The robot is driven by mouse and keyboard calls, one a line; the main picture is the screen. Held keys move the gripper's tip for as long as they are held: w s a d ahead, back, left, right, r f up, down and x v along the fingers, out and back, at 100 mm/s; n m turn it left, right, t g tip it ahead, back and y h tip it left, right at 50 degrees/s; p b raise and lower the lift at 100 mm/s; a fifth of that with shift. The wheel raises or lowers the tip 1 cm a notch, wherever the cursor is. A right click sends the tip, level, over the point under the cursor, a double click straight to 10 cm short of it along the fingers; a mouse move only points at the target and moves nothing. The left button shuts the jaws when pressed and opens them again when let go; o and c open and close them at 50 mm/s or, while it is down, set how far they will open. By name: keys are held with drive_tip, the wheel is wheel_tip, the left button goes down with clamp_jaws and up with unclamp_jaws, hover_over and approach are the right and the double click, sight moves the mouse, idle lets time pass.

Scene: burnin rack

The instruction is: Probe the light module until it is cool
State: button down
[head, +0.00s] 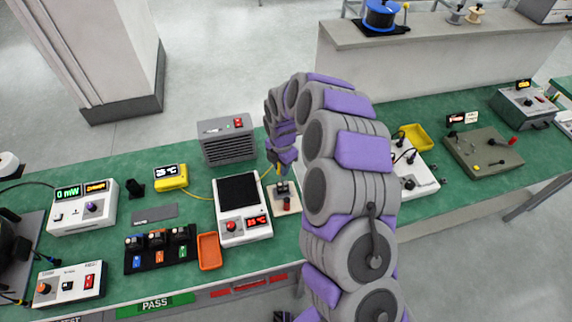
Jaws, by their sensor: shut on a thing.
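My gripper (279,167) hangs down just right of a hot plate, near its top right corner. It is shut on what looks like a probe; the probe is mostly hidden. A thin yellow lead (266,172) shows beside it. A yellow meter (171,177) further left reads what looks like 25 °C and has a yellow lead. Below my gripper is a pale stand (285,208) with a small dark module (282,187) and a red knob. This may be the light module; I cannot tell whether the probe touches it.
The hot plate (240,188) has a red display. A grey fan box (228,140) stands behind it. A black tray (130,264) with several small modules and an orange bin (209,252) are at front left. My arm hides part of the bench and a white instrument (414,186).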

drive_tip(key=shift+a, duration=0.1)
drive_tip(key=shift+d+f, duration=0.2)
drive_tip(key=shift+d, duration=0.35)
drive_tip(key=shift+a+r, duration=0.1)
drive_tip(key=shift+a, duration=0.25)
drive_tip(key=shift+d+r+p, duration=0.15)
drive_tip(key=shift+r+p, duration=0.8)
drive_tip(key=shift+r, duration=1.75)
drive_tip(key=shift+d+r, duration=0.15)
drive_tip(key=shift+r, duration=0.55)
drive_tip(key=shift+d, duration=0.1)
drive_tip(key=shift+d+r, duration=0.1)
drive_tip(key=shift+d, duration=0.4)
